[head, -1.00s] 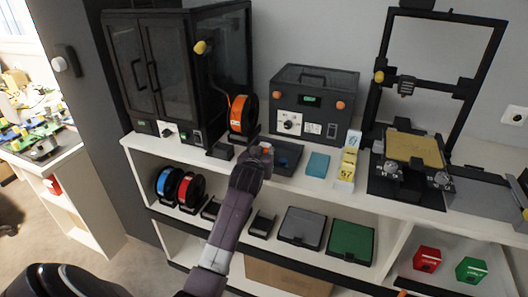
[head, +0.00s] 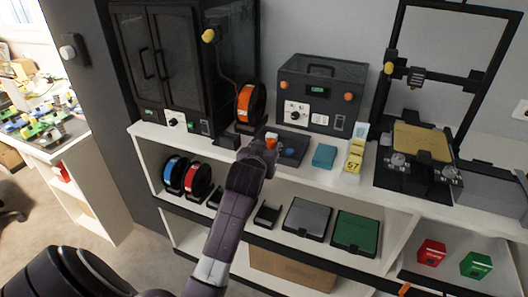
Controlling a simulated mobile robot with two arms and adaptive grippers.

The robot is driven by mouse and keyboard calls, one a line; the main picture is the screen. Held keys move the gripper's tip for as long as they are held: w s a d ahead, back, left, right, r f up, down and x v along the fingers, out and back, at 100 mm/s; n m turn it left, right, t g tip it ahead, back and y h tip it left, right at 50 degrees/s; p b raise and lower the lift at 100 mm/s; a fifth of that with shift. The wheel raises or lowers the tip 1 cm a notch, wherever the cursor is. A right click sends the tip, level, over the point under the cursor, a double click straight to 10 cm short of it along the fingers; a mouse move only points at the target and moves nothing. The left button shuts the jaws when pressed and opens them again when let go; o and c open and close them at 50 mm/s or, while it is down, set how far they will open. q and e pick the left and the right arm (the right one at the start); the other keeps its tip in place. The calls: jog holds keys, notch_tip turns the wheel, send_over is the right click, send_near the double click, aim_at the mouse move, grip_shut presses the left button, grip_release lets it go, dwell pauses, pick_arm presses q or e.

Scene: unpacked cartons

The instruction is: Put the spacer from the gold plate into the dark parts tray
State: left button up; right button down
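The gold plate (head: 423,143) is on the printer at the right, and I see no spacer on it. The dark parts tray (head: 294,142) lies on the white top in the middle, with a small blue spot in it. My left gripper (head: 268,144) is at the tray's left edge. A small orange piece (head: 270,137) shows at its tips. I cannot tell whether it is the spacer or whether the fingers hold it, because the hand and wrist hide them. My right gripper is not in view.
An orange spool (head: 245,104) stands close behind and left of the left gripper. A teal block (head: 324,156) and a yellow-labelled holder (head: 354,158) are right of the tray. A dark box with dials (head: 319,95) stands behind. Lidded grey (head: 307,218) and green boxes (head: 355,233) are below.

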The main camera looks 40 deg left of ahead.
pick_arm(q)
jog(key=shift+v, duration=2.65)
jog(key=s+d+f+m+g+h, duration=0.3)
jog(key=s+d+f, duration=0.6)
jog(key=f, duration=0.4)
jog(key=s+d+f+m+g+h, duration=0.25)
jog(key=s+d+f, duration=0.25)
jog(key=s, duration=0.6)
jog(key=s+d+f+m+g+h, duration=0.15)
jog(key=s+d+f+g, duration=0.3)
jog(key=s, duration=0.65)
notch_tip(320, 180, down, 25)
jog(key=s, duration=0.1)
jog(key=s+a+f+g+y, duration=0.1)
jog(key=s+a+f, duration=0.1)
jog(key=s+f, duration=1.5)
jog(key=shift+s+f+g, duration=0.25)
jog(key=shift+s+g, duration=0.05)
jog(key=shift+s, duration=0.2)
